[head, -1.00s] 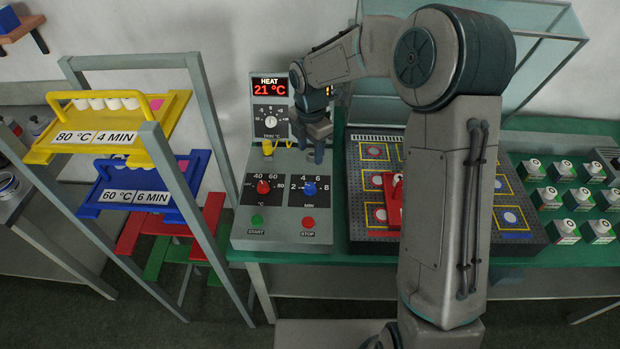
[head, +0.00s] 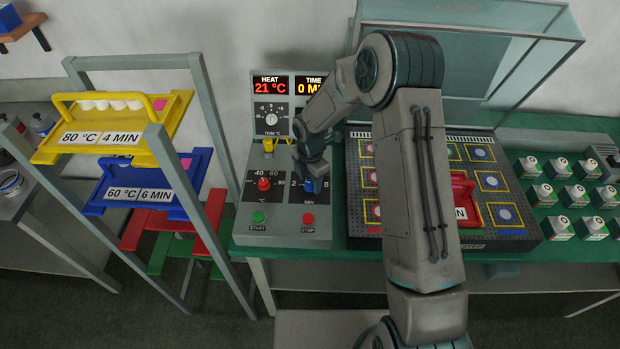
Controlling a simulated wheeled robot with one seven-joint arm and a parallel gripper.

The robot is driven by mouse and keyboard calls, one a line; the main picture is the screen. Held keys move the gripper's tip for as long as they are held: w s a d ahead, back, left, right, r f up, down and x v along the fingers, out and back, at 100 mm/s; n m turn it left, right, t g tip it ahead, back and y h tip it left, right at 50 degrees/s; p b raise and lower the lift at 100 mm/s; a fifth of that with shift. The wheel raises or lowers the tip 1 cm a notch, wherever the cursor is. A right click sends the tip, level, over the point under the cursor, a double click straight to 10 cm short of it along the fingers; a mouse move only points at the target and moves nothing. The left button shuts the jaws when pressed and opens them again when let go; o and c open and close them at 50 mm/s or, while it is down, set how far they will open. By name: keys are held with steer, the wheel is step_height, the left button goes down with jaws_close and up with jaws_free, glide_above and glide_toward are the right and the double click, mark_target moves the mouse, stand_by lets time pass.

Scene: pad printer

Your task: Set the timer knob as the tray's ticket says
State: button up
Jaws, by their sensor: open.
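The blue timer knob (head: 311,187), marked MIN, sits on the right of the grey control box (head: 285,240). My gripper (head: 311,181) is open and right at this knob, its fingers pointing down; it hides most of the dial's numbers and the knob's pointer. I cannot tell whether the fingers touch the knob. The time display (head: 310,86) reads 0 M, the rest hidden by my arm. A red tray (head: 463,188) lies on the dark printer bed; my arm covers most of its ticket (head: 460,213), leaving only an ending "N" legible.
The red heat knob (head: 264,184) is left of the timer knob; the heat display (head: 270,86) reads 21 °C. Green START (head: 258,217) and red STOP (head: 308,220) buttons lie in front. A rack holds a yellow tray (head: 167,108) ticketed 80 °C 4 MIN and a blue tray (head: 180,214) ticketed 60 °C 6 MIN.

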steer(key=c, duration=1)
